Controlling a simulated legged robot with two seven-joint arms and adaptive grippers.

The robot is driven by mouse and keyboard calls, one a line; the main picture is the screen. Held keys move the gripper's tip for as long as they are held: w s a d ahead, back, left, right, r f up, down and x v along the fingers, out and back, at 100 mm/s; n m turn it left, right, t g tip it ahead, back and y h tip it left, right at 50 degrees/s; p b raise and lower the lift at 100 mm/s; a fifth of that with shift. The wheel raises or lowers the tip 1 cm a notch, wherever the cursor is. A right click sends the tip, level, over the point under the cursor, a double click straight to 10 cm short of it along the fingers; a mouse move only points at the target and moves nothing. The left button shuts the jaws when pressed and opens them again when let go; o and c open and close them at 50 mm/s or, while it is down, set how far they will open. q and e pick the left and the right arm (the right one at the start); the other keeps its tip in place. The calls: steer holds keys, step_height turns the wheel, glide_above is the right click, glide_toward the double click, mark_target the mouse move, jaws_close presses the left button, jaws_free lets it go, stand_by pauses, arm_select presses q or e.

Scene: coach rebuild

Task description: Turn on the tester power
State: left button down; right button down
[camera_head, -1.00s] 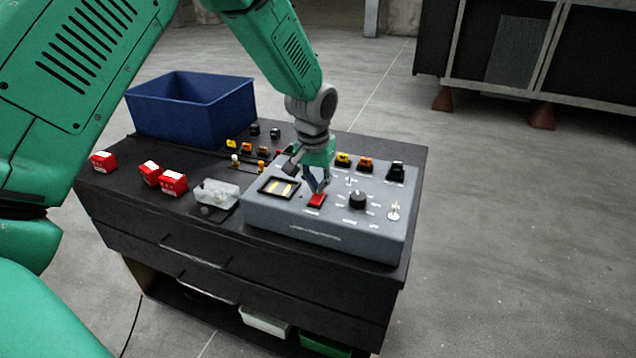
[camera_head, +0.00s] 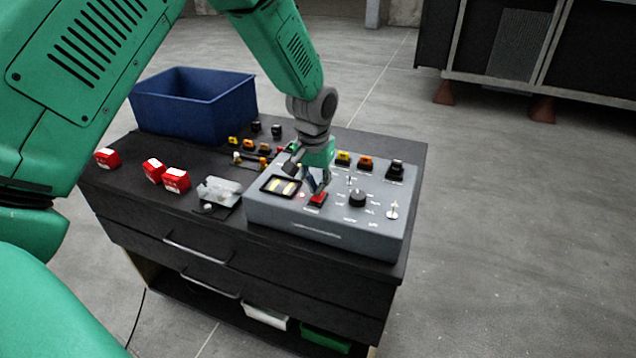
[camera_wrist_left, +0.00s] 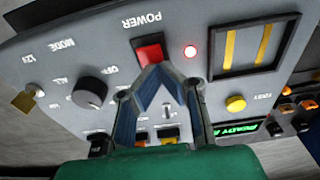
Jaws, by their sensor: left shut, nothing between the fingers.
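The grey tester (camera_head: 330,232) sits on the right part of the black cabinet top. Its red power switch (camera_head: 317,199) is under the tip of my left gripper (camera_head: 317,188). In the left wrist view the shut, empty fingers (camera_wrist_left: 157,70) meet at the near edge of the red POWER switch (camera_wrist_left: 149,48); whether they touch it is unclear. A display (camera_wrist_left: 237,132) glows green with text starting "READY". A black mode knob (camera_wrist_left: 90,92) is near the switch. My right gripper is not in view.
A blue bin (camera_head: 195,108) stands at the back left of the cabinet (camera_head: 240,240). Several red blocks (camera_head: 153,170) and a clear-covered part (camera_head: 218,193) lie left of the tester. Small yellow, orange and black connectors stand behind. The floor to the right is clear.

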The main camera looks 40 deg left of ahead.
arm_select(q)
steer(key=shift+r+p, duration=0.5)
steer(key=shift+p, duration=0.05)
steer(key=r+p, duration=0.3)
steer(key=p, duration=0.1)
steer(key=shift+w+a+r, duration=0.1)
steer(key=shift+w+r, duration=0.25)
steer(key=shift+w+r+b, duration=0.35)
steer(key=shift+r+b, duration=0.3)
steer(key=shift+r, duration=0.1)
step_height(320, 180, up, 7)
steer(key=shift+w+a+r+b, duration=0.15)
steer(key=shift+w+r+b, duration=0.05)
steer(key=shift+w+b, duration=0.15)
